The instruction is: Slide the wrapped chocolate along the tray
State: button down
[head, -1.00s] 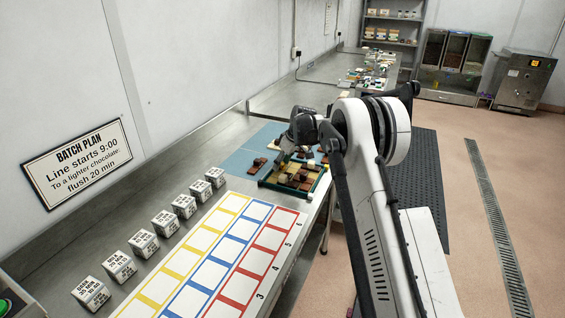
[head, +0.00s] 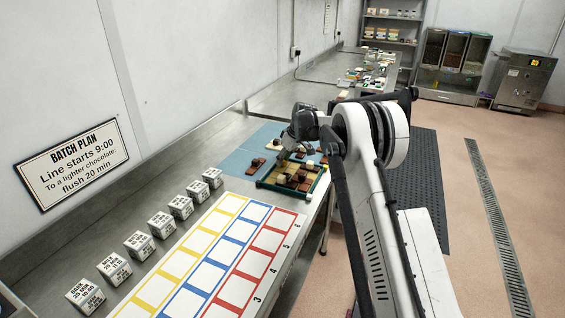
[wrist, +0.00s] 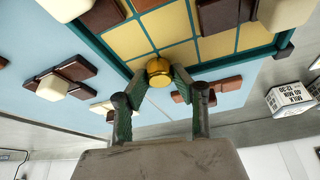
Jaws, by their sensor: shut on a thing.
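The wrapped chocolate (wrist: 159,68) is a small round gold piece. In the wrist view it sits between the two green-padded fingertips of my gripper (wrist: 158,78), which is shut on it. It is at the edge of the tray (wrist: 243,58), which has a dark green rim and yellow squares split by green lines. I cannot tell whether the chocolate touches the tray floor. In the head view the tray (head: 283,191) lies on the bench below my gripper (head: 296,145); the chocolate cannot be made out there.
Brown and cream chocolates stand on the tray; others, such as a cream-topped one (wrist: 55,86), lie on the blue mat (wrist: 90,120) beside it. A printed block (wrist: 292,99) is near. A coloured grid board (head: 210,255) and a row of blocks (head: 161,224) fill the front bench.

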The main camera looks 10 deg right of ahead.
jog(key=shift+w+d, duration=0.45)
jog(key=shift+w, duration=0.2)
jog(key=c, duration=1.3)
grip_release()
jog(key=shift+c, duration=0.2)
jog(key=v, duration=1.2)
